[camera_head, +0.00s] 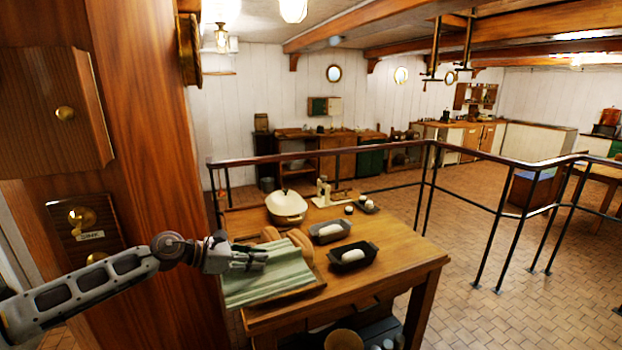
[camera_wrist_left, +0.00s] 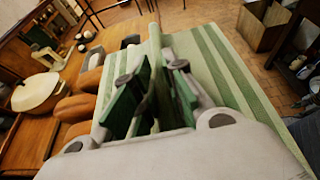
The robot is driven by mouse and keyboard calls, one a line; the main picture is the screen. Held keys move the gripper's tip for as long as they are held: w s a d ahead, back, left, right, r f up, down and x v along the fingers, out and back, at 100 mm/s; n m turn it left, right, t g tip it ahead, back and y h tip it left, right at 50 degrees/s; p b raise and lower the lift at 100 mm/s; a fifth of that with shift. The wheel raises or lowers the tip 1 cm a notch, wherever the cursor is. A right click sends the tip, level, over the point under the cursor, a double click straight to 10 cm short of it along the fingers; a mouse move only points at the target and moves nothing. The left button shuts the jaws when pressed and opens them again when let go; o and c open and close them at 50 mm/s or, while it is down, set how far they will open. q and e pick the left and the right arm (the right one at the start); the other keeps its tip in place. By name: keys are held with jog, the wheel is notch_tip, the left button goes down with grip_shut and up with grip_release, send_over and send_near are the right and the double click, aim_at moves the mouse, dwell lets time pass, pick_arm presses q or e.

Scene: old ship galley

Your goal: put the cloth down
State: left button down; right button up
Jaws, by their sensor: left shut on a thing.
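A pale green striped cloth (camera_head: 272,281) is spread at the left end of the wooden table, over part of a wooden board or tray (camera_head: 300,294). My left gripper (camera_head: 264,257) reaches in from the left and is shut on the cloth near its upper left side. Whether the cloth rests fully on the board is hard to tell. My right gripper is not in view.
Brown loaves (camera_head: 270,234) lie beside the cloth. A cream lidded dish (camera_head: 287,206) and two dark pans (camera_head: 353,257) with pale contents stand on the table (camera_head: 405,257). The table's right end is clear. A black railing (camera_head: 480,202) runs behind. A wooden post (camera_head: 150,130) stands left.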

aim_at(272, 277)
pick_arm(q)
jog(key=shift+s+d, duration=0.2)
jog(key=shift+s, duration=0.2)
jog(key=shift+d+f, duration=0.5)
jog(key=shift+d, duration=0.25)
jog(key=shift+s+d+f+n+t, duration=0.4)
jog(key=shift+d+f+t, duration=0.1)
jog(key=shift+d, duration=0.25)
jog(key=shift+d+f+y, duration=0.25)
jog(key=shift+d+y, duration=0.1)
jog(key=shift+y, duration=0.05)
jog(key=shift+s+d+f+n+t, duration=0.3)
jog(key=shift+d+n+t, duration=0.05)
jog(key=shift+n+t, duration=0.05)
jog(key=shift+s+d+f, duration=0.1)
jog(key=shift+d+f, duration=0.1)
jog(key=shift+f, duration=0.1)
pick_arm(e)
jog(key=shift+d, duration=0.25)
pick_arm(q)
jog(key=shift+s+d+f+n+t, duration=0.1)
jog(key=shift+s+f+n+t, duration=0.05)
jog(key=shift+n+t, duration=0.15)
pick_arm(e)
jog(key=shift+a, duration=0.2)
pick_arm(q)
jog(key=shift+f+y, duration=0.1)
jog(key=shift+y, duration=0.2)
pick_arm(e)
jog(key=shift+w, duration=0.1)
